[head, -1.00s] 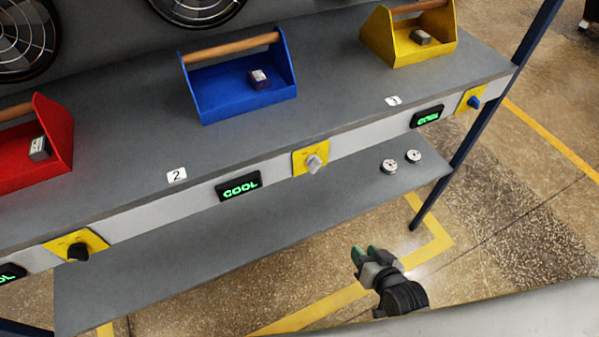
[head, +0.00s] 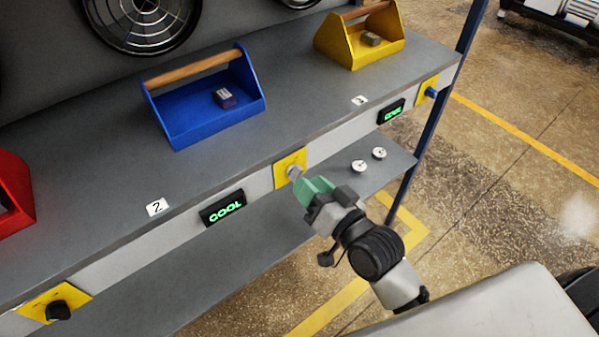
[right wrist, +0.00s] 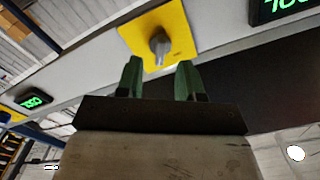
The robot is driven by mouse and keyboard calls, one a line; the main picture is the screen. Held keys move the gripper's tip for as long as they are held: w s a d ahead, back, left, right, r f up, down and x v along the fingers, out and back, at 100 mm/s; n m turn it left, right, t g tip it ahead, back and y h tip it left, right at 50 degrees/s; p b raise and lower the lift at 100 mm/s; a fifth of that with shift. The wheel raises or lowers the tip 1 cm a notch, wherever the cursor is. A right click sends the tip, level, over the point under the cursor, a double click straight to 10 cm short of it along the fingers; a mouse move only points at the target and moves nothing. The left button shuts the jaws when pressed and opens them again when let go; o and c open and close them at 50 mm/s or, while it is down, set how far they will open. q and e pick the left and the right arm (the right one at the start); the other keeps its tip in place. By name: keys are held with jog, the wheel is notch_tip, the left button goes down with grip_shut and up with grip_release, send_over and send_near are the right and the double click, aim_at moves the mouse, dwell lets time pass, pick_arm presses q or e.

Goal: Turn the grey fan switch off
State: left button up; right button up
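The grey fan switch (head: 293,172) is a knob on a yellow plate (head: 285,161) on the shelf's front edge, right of a green COOL display (head: 222,208). In the right wrist view the grey knob (right wrist: 159,44) is ahead of the fingers, and its grip looks roughly upright there. My right gripper (head: 312,188) has green fingers close in front of the knob. In the right wrist view its two fingers (right wrist: 159,78) are apart with nothing between them, and the knob lies just beyond their tips. My left gripper is not in view.
A black knob (head: 58,310) and a blue knob (head: 431,92) sit on other yellow plates along the edge. Blue (head: 190,127), yellow (head: 345,52) and red (head: 16,190) toolboxes stand on the shelf. Two small gauges (head: 369,159) lie on the lower shelf.

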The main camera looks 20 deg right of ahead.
aim_at(295, 173)
jog(key=x, duration=0.3)
jog(key=shift+w+a, duration=0.15)
jog(key=shift+w, duration=0.25)
jog(key=c, duration=0.6)
